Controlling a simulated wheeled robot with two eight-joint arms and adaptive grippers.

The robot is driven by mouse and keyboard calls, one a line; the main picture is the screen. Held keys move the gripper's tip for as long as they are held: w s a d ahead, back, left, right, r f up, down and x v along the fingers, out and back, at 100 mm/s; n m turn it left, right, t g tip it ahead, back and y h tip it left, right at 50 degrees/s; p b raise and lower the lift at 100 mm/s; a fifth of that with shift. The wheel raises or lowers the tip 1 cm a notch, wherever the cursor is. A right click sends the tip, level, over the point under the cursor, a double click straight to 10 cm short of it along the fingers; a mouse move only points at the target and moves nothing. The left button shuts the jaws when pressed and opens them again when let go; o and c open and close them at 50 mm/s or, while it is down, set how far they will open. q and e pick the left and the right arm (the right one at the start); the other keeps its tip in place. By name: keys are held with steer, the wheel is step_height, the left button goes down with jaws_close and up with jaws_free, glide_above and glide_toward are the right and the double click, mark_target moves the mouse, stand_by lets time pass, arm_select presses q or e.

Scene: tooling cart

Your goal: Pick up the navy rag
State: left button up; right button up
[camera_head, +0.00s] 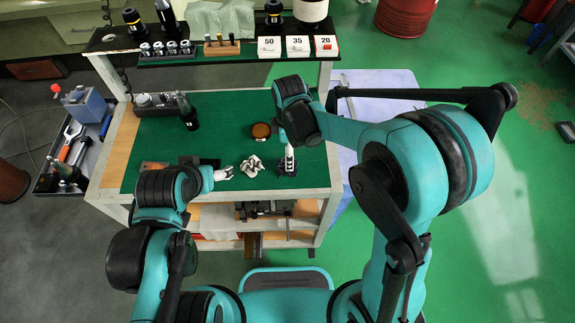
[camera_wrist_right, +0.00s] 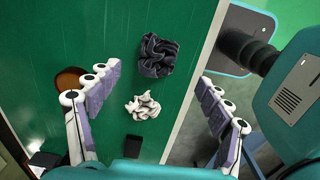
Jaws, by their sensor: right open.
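The navy rag (camera_wrist_right: 157,55) lies crumpled on the green cart top near its front edge, in the upper middle of the right wrist view. In the head view it is a small dark patch (camera_head: 287,168), partly covered by my right gripper (camera_head: 289,153). My right gripper (camera_wrist_right: 154,76) is open and empty, its fingers spread to either side above the rag. A crumpled white rag (camera_wrist_right: 143,106) lies beside the navy one; it also shows in the head view (camera_head: 252,166). My left gripper (camera_head: 222,173) is low over the cart top, left of the white rag; its finger gap is unclear.
A round amber dish (camera_head: 261,131) stands behind the rags. A dark bottle (camera_head: 189,115) stands farther left. The raised back shelf (camera_head: 220,54) holds sockets, small tools and cards marked 50, 35 and 20. The middle of the green top is mostly clear.

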steer(key=f+b, duration=0.1)
steer(key=f, duration=0.2)
steer(key=f+b, duration=0.1)
steer(key=f, duration=0.2)
steer(key=shift+w+a+f, duration=0.1)
steer(key=shift+a+f, duration=0.1)
steer(key=shift+f, duration=0.2)
steer(key=shift+r, duration=0.1)
steer(key=shift+c, duration=0.4)
steer(key=c, duration=1.2)
